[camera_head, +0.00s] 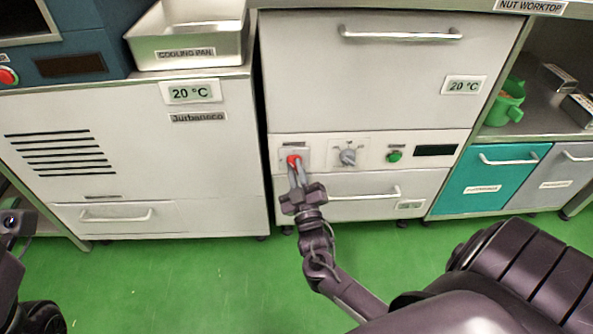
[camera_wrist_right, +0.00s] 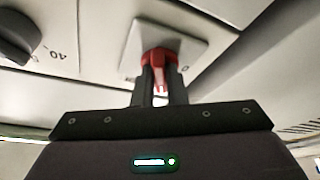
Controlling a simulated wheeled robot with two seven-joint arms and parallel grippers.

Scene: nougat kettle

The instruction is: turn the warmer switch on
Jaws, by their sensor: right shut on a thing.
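The warmer switch is a red knob (camera_head: 293,161) on a pale square plate (camera_head: 304,156), at the left of the control strip on the grey warmer cabinet. My right gripper (camera_head: 297,172) is at the knob, its fingers pointing up to it. In the right wrist view the fingers are shut on the red knob (camera_wrist_right: 159,58), in front of its plate (camera_wrist_right: 190,45). The fingers hide part of the knob, and I cannot tell its exact setting. My left gripper (camera_head: 12,222) shows only partly at the left edge of the head view, and its jaws cannot be made out.
Right of the switch are a grey dial (camera_head: 348,156), a green button (camera_head: 394,156) and a dark display (camera_head: 435,150). A drawer handle (camera_head: 350,194) runs below the strip. A cooling pan (camera_head: 188,55) stands on the left cabinet. The green floor in front is clear.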

